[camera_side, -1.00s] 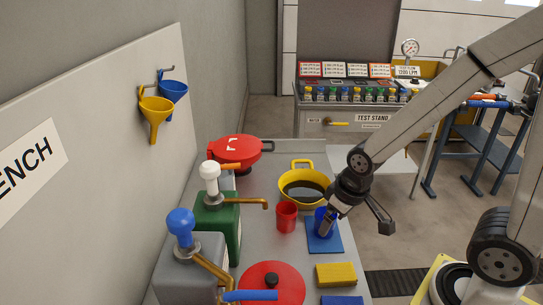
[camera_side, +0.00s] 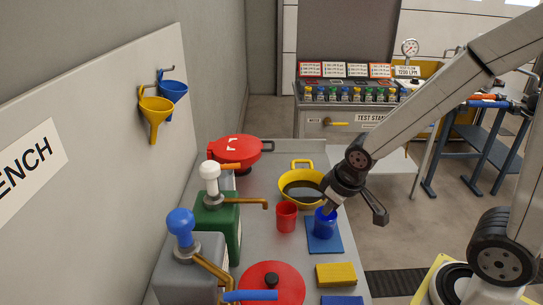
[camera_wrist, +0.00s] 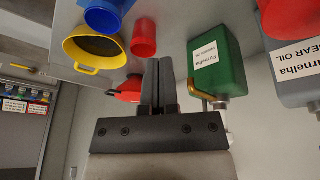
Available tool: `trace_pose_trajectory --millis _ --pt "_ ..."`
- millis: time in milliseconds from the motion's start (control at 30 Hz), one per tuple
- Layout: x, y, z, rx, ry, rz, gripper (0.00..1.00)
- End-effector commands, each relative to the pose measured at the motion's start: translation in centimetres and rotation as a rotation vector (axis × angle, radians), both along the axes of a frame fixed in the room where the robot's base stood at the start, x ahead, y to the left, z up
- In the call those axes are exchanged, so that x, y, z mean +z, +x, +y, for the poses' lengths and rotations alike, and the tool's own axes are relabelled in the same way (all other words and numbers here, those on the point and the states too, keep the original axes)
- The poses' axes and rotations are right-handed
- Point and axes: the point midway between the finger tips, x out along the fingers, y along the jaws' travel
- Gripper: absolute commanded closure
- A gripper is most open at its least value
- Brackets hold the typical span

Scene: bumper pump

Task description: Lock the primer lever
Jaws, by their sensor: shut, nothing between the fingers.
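I cannot tell which part is the primer lever. A yellow handle (camera_side: 334,122) shows on the front of the test stand (camera_side: 372,128), and an orange-gripped handle (camera_side: 489,97) is at the far right on the blue stand.
A red cup (camera_side: 287,216) and a yellow pan of dark liquid (camera_side: 303,190) are close to my gripper. A green oil can (camera_side: 222,220) with a pump stands to the left.

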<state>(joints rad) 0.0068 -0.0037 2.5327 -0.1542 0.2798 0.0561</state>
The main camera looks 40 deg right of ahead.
Motion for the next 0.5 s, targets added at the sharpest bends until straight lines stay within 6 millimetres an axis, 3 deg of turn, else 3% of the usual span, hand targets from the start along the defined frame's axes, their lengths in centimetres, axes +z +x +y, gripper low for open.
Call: trace_pose_trajectory --millis 500 --pt "5.2 7.2 -0.8 0.252 -0.148 -0.311 1.00"
